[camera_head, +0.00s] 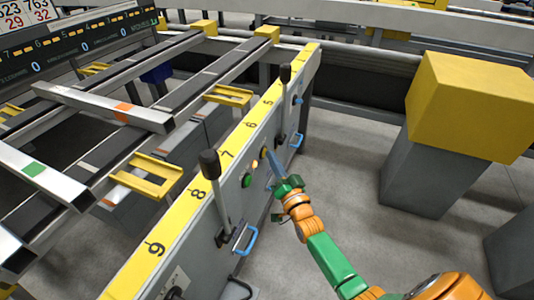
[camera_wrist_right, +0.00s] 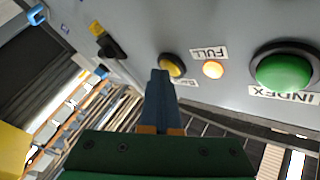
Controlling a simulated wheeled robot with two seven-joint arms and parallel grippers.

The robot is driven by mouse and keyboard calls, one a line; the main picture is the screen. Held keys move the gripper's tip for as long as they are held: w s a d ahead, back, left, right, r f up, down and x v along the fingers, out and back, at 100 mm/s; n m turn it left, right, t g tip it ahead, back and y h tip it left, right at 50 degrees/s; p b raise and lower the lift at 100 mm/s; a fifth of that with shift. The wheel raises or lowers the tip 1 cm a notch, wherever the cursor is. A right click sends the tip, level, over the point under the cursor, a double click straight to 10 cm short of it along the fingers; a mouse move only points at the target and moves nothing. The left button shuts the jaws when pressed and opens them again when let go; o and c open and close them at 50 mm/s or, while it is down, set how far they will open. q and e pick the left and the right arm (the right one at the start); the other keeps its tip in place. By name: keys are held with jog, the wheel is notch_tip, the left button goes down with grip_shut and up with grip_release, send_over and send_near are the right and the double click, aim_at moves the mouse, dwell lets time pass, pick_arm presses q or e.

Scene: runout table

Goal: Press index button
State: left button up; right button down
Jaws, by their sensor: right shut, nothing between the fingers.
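The index button is a round green button (camera_wrist_right: 284,70) in a dark ring, with an INDEX label (camera_wrist_right: 284,95) upside down below it in the right wrist view. In the head view the green button (camera_head: 246,180) sits on the grey side panel under the yellow number strip. My right gripper (camera_head: 269,156) is shut and empty, with its tips close to the panel. In the wrist view its blue fingertips (camera_wrist_right: 160,76) overlap the edge of a yellow button (camera_wrist_right: 172,65), well left of the green one; contact cannot be told. My left gripper is not in view.
A lit FULL lamp (camera_wrist_right: 213,69) sits between the yellow and green buttons. Black-knobbed levers (camera_head: 210,163) and blue handles (camera_head: 245,239) stick out along the panel. A yellow-topped grey pillar (camera_head: 425,180) stands right. The floor between is clear.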

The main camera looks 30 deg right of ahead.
jog(key=shift+s+d, duration=0.1)
jog(key=shift+s+d+p, duration=0.35)
jog(key=shift+s+d, duration=0.15)
jog(key=shift+s, duration=0.1)
jog(key=s+d+p, duration=0.1)
jog(key=s+d, duration=0.2)
jog(key=shift+s+d, duration=0.1)
jog(key=shift+s, duration=0.3)
dwell(0.8)
